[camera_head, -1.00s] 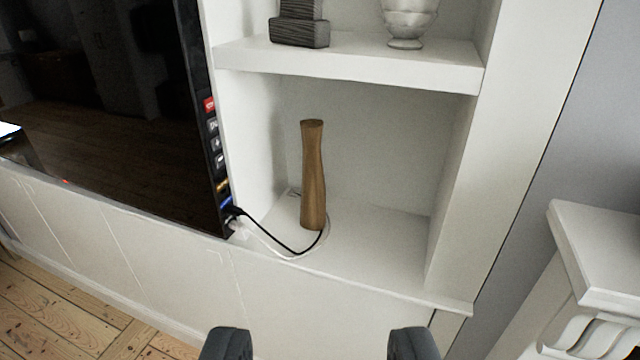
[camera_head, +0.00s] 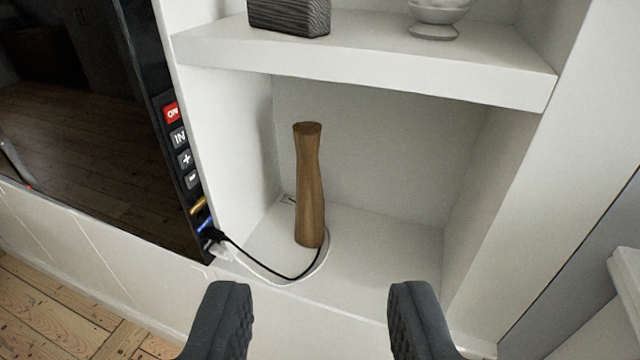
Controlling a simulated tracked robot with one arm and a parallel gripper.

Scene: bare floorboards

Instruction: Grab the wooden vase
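The wooden vase (camera_head: 310,190) is tall, brown and narrow at the neck. It stands upright on the lower shelf of a white niche, left of the niche's middle. My gripper (camera_head: 320,305) is open and empty, with its two dark fingers at the bottom of the view. The fingers are apart from the vase, which stands farther back and shows above the gap between them, a little left of its centre.
A black and a white cable (camera_head: 275,275) curve around the vase's base from the screen (camera_head: 85,120) at left. The upper shelf (camera_head: 370,70) holds a dark ribbed block (camera_head: 290,17) and a pale bowl-like vessel (camera_head: 437,15). The shelf right of the vase is clear.

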